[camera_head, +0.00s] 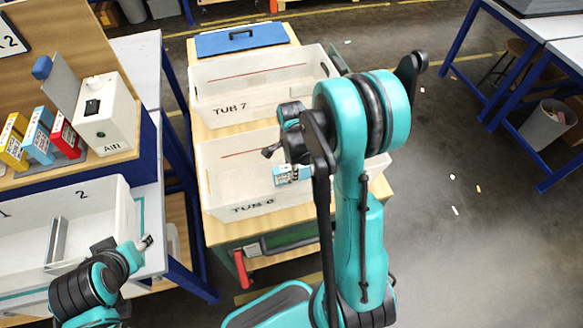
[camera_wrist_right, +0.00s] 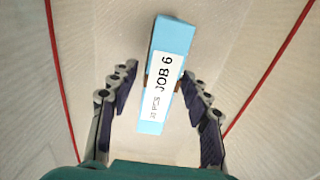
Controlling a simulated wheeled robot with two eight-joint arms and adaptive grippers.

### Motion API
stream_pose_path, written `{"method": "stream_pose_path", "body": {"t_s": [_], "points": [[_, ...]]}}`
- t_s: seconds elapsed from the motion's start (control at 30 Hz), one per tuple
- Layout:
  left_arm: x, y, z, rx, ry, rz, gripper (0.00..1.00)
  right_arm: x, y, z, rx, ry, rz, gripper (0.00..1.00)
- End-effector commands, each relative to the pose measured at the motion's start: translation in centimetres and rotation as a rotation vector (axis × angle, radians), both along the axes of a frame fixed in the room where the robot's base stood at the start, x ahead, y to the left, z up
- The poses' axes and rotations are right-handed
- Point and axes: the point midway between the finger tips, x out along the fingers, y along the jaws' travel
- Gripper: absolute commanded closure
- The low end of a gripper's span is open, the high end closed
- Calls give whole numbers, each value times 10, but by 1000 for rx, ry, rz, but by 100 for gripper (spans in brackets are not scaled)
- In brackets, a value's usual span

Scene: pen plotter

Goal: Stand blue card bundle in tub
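A light blue card bundle (camera_head: 293,175) with a white label shows within the white tub marked TUB 6 (camera_head: 262,208). In the right wrist view the bundle (camera_wrist_right: 165,75) is labelled JOB 6 and appears slightly tilted. I cannot tell whether it rests on the tub floor. My right gripper (camera_head: 275,153) is over this tub. Its fingers (camera_wrist_right: 160,75) are spread on either side of the bundle, with gaps showing between them and it. My left gripper (camera_head: 147,242) is at the lower left, beside the white bin; its fingers are too small to read.
TUB 7 (camera_head: 225,112) stands behind TUB 6, with a blue lid-like panel (camera_head: 240,38) farther back. At left, yellow (camera_head: 13,140), blue (camera_head: 40,136) and red (camera_head: 66,137) bundles stand near a white AIR box (camera_head: 105,115). A numbered white bin (camera_head: 95,215) is below them.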

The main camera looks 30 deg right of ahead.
Motion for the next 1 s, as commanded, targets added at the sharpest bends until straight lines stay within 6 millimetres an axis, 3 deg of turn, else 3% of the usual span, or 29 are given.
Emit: {"method": "stream_pose_path", "body": {"t_s": [0.27,0.7,1.0], "points": [[0,0,6,0,0,0,53,0,0,7,0,0,0,52],[0,0,36,0,0,0,53,0,0,97,0,0,0,52],[0,0,42,0,0,0,53,-2,3,129,-3,-14,40,52]]}}
